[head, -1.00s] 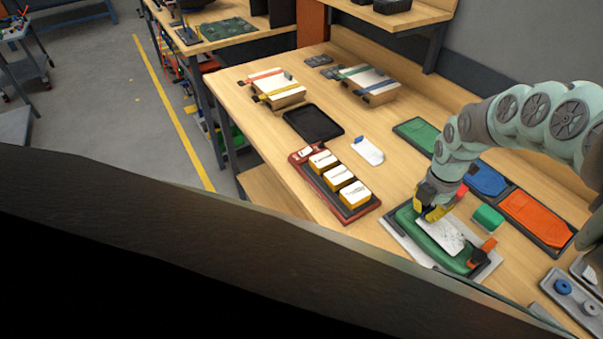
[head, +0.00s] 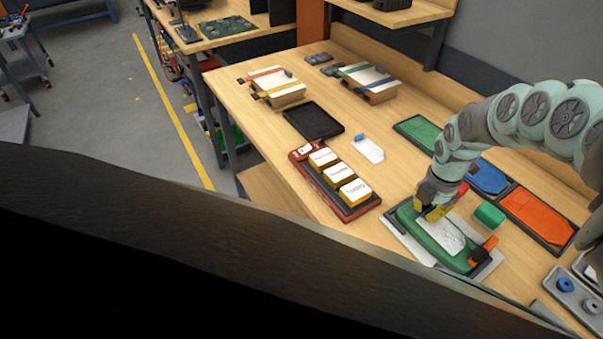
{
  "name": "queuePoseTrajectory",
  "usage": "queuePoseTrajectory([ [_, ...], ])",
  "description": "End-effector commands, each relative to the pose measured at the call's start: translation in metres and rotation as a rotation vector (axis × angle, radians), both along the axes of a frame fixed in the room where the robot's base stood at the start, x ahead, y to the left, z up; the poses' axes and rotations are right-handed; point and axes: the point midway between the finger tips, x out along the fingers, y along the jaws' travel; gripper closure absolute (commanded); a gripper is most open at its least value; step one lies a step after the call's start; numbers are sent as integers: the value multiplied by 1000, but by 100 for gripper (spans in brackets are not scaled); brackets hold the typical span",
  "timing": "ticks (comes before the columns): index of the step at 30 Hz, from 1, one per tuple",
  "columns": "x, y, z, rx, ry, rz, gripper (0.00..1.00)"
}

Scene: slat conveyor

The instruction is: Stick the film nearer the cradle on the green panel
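The green panel (head: 408,217) lies flat in a grey cradle (head: 397,238) at the lower right of the head view. A whitish, speckled sheet that looks like a film (head: 440,236) lies over the middle of the panel. My gripper (head: 434,211), with yellow and dark fingers, is low over the panel's far left part, at the sheet's upper edge. Its fingertips are partly hidden, so I cannot tell whether it is open or holds the sheet. A black and orange clamp-like part (head: 484,252) sits at the panel's right end.
A green block (head: 489,215) and an orange panel (head: 535,216) are to the right.

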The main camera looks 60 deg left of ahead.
Motion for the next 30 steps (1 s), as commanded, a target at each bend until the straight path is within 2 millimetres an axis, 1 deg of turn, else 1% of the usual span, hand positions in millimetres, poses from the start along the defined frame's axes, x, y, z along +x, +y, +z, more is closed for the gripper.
queuePoseTrajectory([
  [27, -1, 1, -3, 0, 0, 2, 100],
  [28, -1, 1, -3, 0, 0, 2, 94],
  [30, -1, 1, -3, 0, 0, 2, 87],
])
